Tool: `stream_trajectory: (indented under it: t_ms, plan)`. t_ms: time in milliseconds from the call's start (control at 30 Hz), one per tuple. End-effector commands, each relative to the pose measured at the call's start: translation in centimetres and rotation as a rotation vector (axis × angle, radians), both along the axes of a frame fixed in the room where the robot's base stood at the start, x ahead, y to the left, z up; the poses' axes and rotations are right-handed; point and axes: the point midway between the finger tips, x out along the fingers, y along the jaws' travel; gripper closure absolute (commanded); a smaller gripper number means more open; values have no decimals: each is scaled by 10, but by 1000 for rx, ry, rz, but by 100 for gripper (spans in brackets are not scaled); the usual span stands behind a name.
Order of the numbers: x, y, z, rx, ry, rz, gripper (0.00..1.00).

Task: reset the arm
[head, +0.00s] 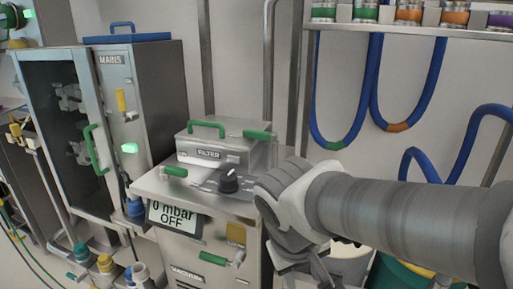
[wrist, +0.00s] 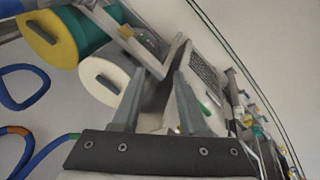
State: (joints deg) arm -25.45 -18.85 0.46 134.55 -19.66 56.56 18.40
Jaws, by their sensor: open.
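My gripper (head: 303,272) hangs at the lower middle of the head view, at the end of my grey arm, which reaches in from the right. It is beside the right side of the vacuum unit (head: 213,214), in front of it in this view. In the wrist view my gripper (wrist: 157,78) shows two grey fingers spread apart, with nothing between them. Its fingertips are partly cut off or hidden by the arm in the head view. I cannot tell whether it touches anything.
A filter box (head: 222,146) and a black knob (head: 229,180) top the vacuum unit, whose display reads "0 mbar OFF". A mains cabinet (head: 157,90) stands left. Blue hoses (head: 365,90) hang right. A white round lid (wrist: 103,82) and a yellow-ended teal drum (wrist: 88,33) lie near the fingers.

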Motion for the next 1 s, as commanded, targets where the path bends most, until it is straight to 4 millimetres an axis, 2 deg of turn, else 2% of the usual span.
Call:
stream_trajectory:
  t_ms: [33,200,467,500,767,1000]
  plan:
    - [-6,-14,7,46,-25,-46,57]
    - [-25,-40,23,175,-106,-142,57]
    - [-47,-64,40,296,-257,-243,57]
    - [-47,-63,55,300,-257,-239,57]
    - [-46,-62,112,296,-249,-235,57]
    - [-46,-62,177,296,-248,-234,57]
